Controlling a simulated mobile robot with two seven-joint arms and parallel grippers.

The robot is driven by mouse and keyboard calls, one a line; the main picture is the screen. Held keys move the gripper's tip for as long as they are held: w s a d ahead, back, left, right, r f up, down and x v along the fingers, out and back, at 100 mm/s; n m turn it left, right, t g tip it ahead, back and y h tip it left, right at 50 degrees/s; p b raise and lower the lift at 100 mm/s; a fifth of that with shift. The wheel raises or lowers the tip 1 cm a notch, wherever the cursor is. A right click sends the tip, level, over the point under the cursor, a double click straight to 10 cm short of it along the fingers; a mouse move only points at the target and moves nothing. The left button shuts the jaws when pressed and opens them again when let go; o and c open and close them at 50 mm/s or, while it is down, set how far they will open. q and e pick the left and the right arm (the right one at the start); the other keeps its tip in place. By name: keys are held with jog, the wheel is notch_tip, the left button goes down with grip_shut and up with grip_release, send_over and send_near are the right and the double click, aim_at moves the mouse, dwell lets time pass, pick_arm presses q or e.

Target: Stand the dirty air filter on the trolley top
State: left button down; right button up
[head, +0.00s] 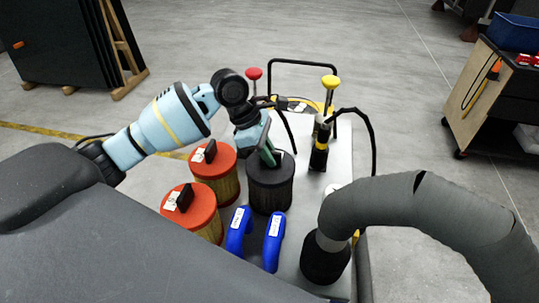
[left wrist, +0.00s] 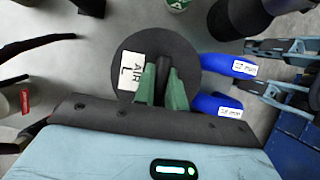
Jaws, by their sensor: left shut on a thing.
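The dark grey air filter (head: 271,185), a round canister with a black lid, is upright over the trolley top (head: 312,192). I cannot tell whether its base touches the surface. My left gripper (head: 270,154) is above it, shut on the handle on its lid. In the left wrist view the green fingers of my left gripper (left wrist: 162,88) clasp the dark handle. There the filter lid (left wrist: 188,55) carries a white label reading "AIR L". The filter's underside is hidden.
Two red-topped filters (head: 213,160) (head: 190,210) stand left of the dark filter. Two blue curved pieces (head: 238,232) (head: 274,242) lie in front. A thick grey hose (head: 420,205) covers the front right. Red and yellow knobs (head: 254,74) (head: 329,82) rise behind.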

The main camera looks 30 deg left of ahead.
pick_arm(q)
jog(key=shift+f, duration=0.3)
jog(key=c, duration=1.5)
grip_release()
jog(key=shift+o, duration=0.2)
jog(key=v, duration=1.2)
